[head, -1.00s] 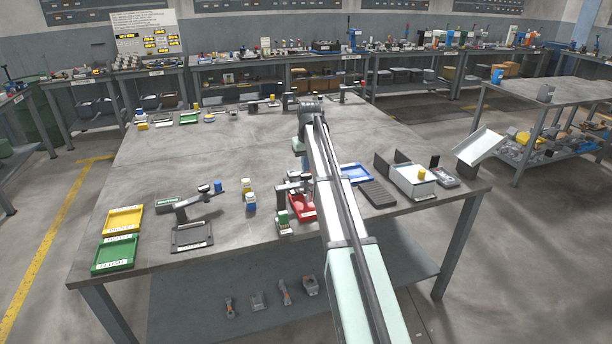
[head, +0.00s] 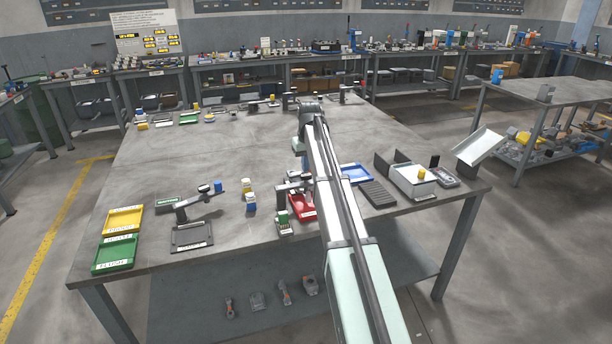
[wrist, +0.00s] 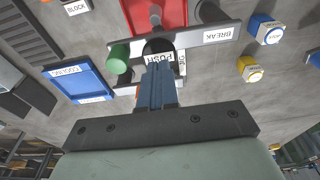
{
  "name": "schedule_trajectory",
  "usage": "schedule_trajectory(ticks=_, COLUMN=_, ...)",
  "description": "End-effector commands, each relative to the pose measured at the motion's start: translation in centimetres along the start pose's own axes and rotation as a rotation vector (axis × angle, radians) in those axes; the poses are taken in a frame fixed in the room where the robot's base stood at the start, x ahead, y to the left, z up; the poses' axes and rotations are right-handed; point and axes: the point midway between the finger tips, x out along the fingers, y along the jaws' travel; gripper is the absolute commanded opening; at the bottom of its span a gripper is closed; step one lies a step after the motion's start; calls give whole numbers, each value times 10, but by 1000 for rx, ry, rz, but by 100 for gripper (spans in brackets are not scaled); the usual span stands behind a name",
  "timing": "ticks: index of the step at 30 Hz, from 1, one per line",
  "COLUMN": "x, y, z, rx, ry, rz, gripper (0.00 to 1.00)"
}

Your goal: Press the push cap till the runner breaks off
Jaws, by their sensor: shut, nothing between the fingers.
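My gripper (wrist: 158,68) is shut and empty, its blue fingers pointing at the dark round push cap (wrist: 157,46) in the wrist view. The fingertips overlap the white PUSH label beside the cap; I cannot tell whether they touch it. The cap belongs to the break fixture, whose grey bar (wrist: 200,38) carries a BREAK label. The fixture also shows in the head view (head: 292,186), partly behind my arm. A red tray (wrist: 145,12) lies beyond the bar, and a green cylinder (wrist: 118,55) stands left of the cap. I cannot make out the runner.
A blue tray (wrist: 78,80) lies left of the fixture in the wrist view. Blue-and-white and yellow-and-white blocks (wrist: 250,68) stand to the right. In the head view, yellow (head: 124,220) and green (head: 114,255) trays lie at the table's left front. The table's middle is mostly clear.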

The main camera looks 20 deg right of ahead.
Motion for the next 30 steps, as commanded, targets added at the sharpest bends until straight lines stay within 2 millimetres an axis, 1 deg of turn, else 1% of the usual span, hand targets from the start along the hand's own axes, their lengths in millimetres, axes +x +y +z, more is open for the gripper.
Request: schedule_trajectory(ticks=30, x=14, y=0, z=2, rx=0, ry=0, rz=0, gripper=0)
